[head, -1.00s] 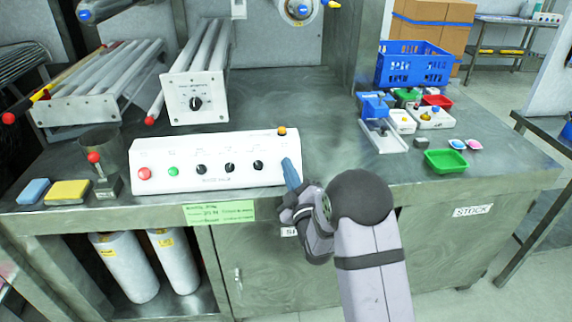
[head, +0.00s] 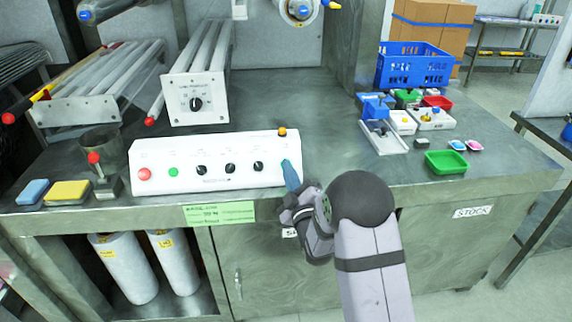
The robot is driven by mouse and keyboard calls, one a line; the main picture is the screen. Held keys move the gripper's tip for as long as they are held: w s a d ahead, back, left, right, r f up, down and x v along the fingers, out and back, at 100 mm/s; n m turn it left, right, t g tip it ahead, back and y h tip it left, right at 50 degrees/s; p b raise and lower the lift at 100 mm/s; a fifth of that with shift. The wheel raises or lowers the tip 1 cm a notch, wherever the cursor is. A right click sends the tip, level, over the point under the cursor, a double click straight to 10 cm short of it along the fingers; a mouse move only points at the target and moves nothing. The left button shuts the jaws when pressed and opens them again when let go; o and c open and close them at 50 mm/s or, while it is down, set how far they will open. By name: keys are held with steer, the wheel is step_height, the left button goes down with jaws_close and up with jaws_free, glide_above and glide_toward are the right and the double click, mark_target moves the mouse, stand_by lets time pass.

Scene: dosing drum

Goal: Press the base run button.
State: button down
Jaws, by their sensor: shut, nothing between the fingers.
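The white control box (head: 215,180) stands on the metal bench near its front edge. On its sloped face are a red button (head: 144,174), a green button (head: 173,172) and several black knobs (head: 230,168). An orange knob or lamp (head: 282,132) sits on its top right. I cannot read which control is the base run button. My gripper (head: 288,168) is shut and empty, its blue tip at the right end of the box face. I cannot tell whether it touches the box. The tip hides part of that face.
To the left are a cup on a stand with a red knob (head: 94,157), a yellow sponge (head: 67,191) and a blue sponge (head: 33,191). Roller units (head: 195,98) stand behind the box. Small trays (head: 446,161) and a blue crate (head: 413,65) are on the right. Bench between is clear.

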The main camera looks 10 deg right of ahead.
steer(key=shift+d+r, duration=0.1)
steer(key=shift+d, duration=0.2)
steer(key=shift+s+d+r, duration=0.15)
steer(key=shift+s+r, duration=0.05)
steer(key=shift+s, duration=0.15)
steer(key=shift+s+r+p, duration=0.45)
steer(key=shift+s+p, duration=0.05)
steer(key=shift+s, duration=0.1)
steer(key=shift+s+r+p, duration=0.25)
steer(key=shift+s+r, duration=0.25)
steer(key=shift+s, duration=0.25)
steer(key=shift+s+r+p, duration=0.25)
steer(key=shift+s+r, duration=0.2)
steer(key=shift+s, duration=0.25)
